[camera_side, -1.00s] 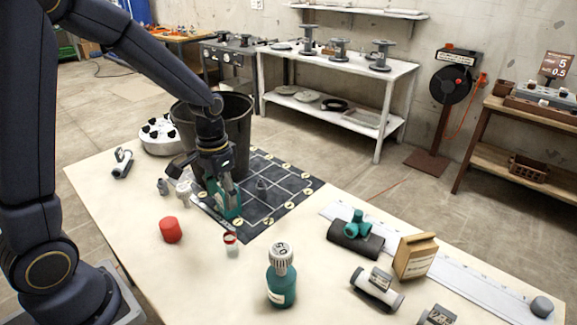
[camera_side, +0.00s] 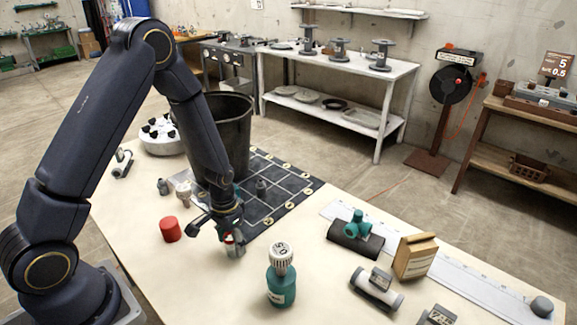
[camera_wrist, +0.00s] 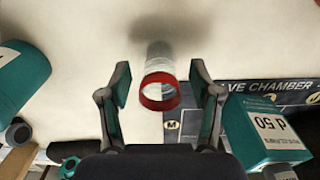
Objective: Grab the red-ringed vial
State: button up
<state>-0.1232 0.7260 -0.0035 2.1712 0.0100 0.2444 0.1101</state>
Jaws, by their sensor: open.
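The red-ringed vial (camera_wrist: 161,67) is small and clear, with a red ring around its near end in the wrist view. In the side view the vial (camera_side: 236,250) stands on the pale table, its top partly hidden by my gripper. My gripper (camera_wrist: 160,78) is open, with one finger on each side of the vial and a visible gap on both sides. In the side view my gripper (camera_side: 231,233) points down at the vial's top. I cannot tell exactly how far down the fingers reach along it.
A red cap (camera_side: 170,229) lies left of the vial. A teal bottle (camera_side: 281,284) stands to the front right. A teal box (camera_wrist: 262,132) is close on the right in the wrist view, by the dark gridded mat (camera_side: 284,187). A large dark bin (camera_side: 231,130) stands behind.

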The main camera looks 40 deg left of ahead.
jog(key=shift+f, duration=0.3)
jog(key=c, duration=1.2)
jog(key=shift+r, duration=0.2)
